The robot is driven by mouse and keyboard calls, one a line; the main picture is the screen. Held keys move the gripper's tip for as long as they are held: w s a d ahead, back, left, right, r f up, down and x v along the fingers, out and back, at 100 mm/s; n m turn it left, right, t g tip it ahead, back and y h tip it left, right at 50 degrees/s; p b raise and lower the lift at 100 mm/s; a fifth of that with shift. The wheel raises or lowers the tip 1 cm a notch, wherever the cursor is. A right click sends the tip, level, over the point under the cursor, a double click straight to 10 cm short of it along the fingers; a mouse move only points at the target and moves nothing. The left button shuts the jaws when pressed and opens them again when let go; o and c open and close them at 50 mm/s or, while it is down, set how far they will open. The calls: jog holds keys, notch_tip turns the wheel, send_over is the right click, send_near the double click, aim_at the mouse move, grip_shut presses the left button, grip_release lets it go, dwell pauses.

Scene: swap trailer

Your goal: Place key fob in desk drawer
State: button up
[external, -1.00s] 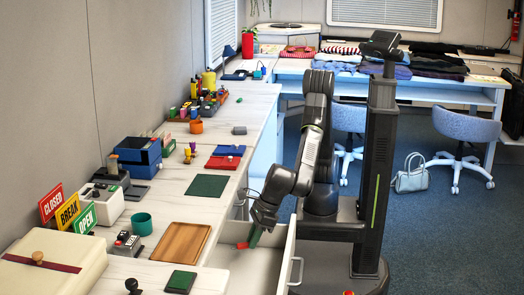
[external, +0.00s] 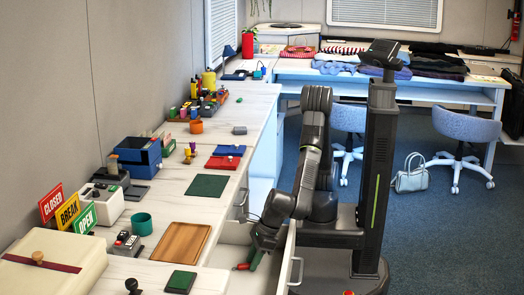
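The desk drawer (external: 233,233) is pulled open at the lower centre, its handle at the right end of its front. My gripper (external: 260,249) reaches down into the drawer from above. A small green and red thing, which I take to be the key fob (external: 257,261), hangs at the fingertips. Its red end (external: 242,267) points left, close to the drawer floor. I cannot tell whether it touches the floor. The fingers are small and dark in this view, but the thing has moved with them, so they look shut on it.
The desktop beside the drawer holds a wooden tray (external: 181,242), a green mat (external: 207,185), a teal cup (external: 141,223) and a dark green pad (external: 180,282). The drawer's white front (external: 288,258) stands close to my gripper on the right.

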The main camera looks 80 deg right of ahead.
jog(key=shift+o, duration=0.5)
jog(key=shift+r, duration=0.1)
jog(key=shift+r, duration=0.35)
jog(key=p+v, duration=0.4)
jog(key=v, duration=0.7)
jog(key=shift+s+r, duration=0.2)
jog(key=shift+s, duration=0.1)
